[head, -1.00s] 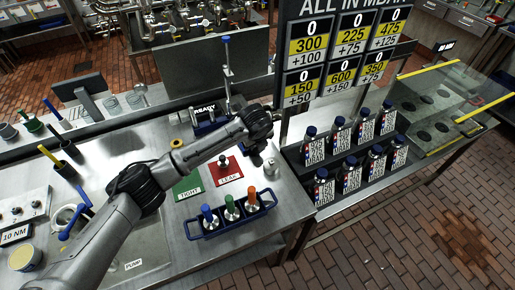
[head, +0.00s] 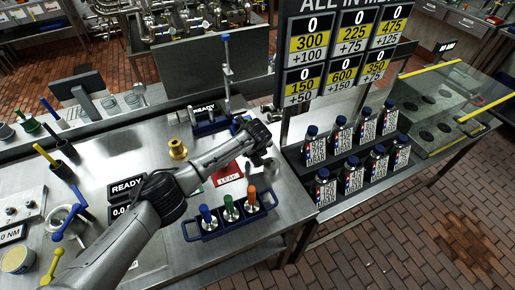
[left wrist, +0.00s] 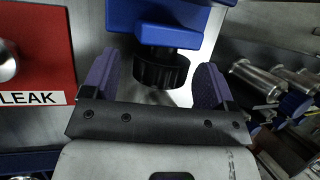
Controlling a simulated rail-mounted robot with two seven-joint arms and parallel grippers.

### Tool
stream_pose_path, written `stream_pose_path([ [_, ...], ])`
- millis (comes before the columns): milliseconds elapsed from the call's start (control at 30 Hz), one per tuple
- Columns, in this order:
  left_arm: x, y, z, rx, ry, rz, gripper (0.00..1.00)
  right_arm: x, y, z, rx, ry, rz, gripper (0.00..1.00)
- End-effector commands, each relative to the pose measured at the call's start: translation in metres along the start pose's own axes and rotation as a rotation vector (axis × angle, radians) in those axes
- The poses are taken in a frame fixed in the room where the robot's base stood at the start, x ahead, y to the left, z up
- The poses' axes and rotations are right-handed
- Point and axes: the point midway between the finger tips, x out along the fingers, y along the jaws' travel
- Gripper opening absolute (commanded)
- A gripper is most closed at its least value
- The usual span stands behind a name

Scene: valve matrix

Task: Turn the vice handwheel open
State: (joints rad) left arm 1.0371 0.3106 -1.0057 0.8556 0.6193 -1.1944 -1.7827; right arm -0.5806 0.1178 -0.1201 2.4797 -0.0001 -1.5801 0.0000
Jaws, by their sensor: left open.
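The blue vice (head: 211,126) stands at the back of the steel bench, behind the LEAK mat, partly covered by my left arm in the head view. In the left wrist view, its blue body (left wrist: 170,32) fills the top middle. The black ribbed handwheel (left wrist: 161,68) hangs below that body and sits between the two purple fingers of my left gripper (left wrist: 153,80). The fingers are open, with a visible gap on each side of the wheel. In the head view the handwheel is hidden or too small to make out. My right gripper is not in view.
The red LEAK mat (head: 229,178) lies left of my gripper. A blue rack (head: 229,224) with several colored-handled tools stands in front. A brass fitting (head: 177,150) stands behind my arm. Several labeled bottles (head: 352,178) stand on the shelf at right.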

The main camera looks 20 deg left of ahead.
Motion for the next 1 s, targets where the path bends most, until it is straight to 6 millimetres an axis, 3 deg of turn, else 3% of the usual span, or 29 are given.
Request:
stream_pose_path([
  [267, 0.0002, -0.0003, -0.0001, 0.001, 0.000, -0.001, 0.79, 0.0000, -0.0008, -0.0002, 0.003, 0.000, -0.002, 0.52],
  [767, 0.0002, -0.0001, -0.0001, 0.000, 0.000, 0.000, 0.31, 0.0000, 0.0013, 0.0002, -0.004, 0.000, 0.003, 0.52],
  [1000, -0.0007, 0.0009, 0.0002, -0.011, 0.001, -0.029, 0.30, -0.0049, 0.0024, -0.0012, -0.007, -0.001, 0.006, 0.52],
])
